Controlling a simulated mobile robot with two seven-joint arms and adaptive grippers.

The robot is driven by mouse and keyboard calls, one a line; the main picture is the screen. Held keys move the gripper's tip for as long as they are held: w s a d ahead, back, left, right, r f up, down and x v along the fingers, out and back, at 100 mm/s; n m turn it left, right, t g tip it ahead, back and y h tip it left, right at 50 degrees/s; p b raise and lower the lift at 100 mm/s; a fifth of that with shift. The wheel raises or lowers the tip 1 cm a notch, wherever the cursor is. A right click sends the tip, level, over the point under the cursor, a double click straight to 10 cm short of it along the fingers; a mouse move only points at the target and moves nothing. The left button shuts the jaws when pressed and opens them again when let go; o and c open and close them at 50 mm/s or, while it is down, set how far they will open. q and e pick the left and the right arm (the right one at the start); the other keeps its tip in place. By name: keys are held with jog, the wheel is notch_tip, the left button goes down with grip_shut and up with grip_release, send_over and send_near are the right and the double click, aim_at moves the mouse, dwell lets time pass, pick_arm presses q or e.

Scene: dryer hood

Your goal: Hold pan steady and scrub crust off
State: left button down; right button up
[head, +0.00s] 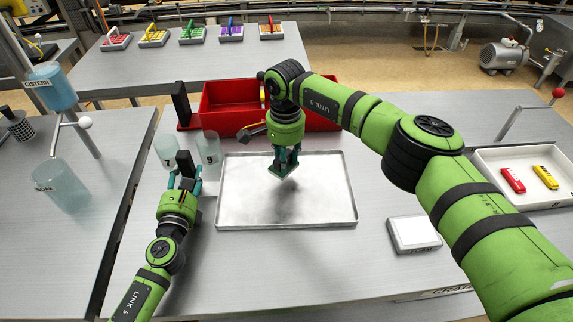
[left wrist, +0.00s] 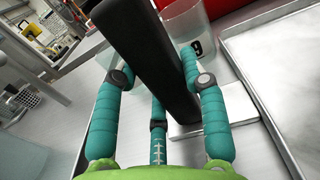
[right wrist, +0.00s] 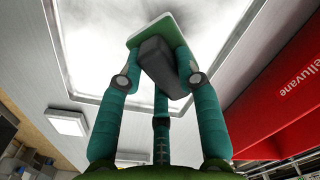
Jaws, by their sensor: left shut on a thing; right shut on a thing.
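The pan (head: 330,195) is a shallow metal tray lying flat on the grey table; it also shows in the left wrist view (left wrist: 285,70). My left gripper (head: 185,174) is shut on an upright black handle (left wrist: 150,60) beside the pan's left edge; a flat metal tab (left wrist: 215,129) shows between handle and pan. My right gripper (head: 286,160) is shut on a scrubber with a dark grip (right wrist: 160,62) and green-edged pad (right wrist: 150,30), over the pan's upper middle. I cannot tell whether the pad touches the pan. A grey smudge, crust or shadow, shows below the pad.
A red bin (head: 222,105) stands behind the pan. Two clear cups (head: 209,148) (head: 165,150) stand close to my left gripper. A white square block (head: 413,234) lies right of the pan. A white tray (head: 527,160) with red and yellow items is further right.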

pick_arm(q)
jog(key=shift+f, duration=0.35)
pick_arm(e)
jog(key=shift+r, duration=1.75)
pick_arm(q)
jog(key=c, duration=0.6)
grip_release()
pick_arm(e)
jog(key=shift+f, duration=0.1)
pick_arm(q)
jog(key=shift+w+a, duration=0.1)
jog(key=shift+w, duration=0.05)
pick_arm(e)
jog(key=shift+w, duration=0.2)
pick_arm(q)
jog(key=shift+r, duration=0.1)
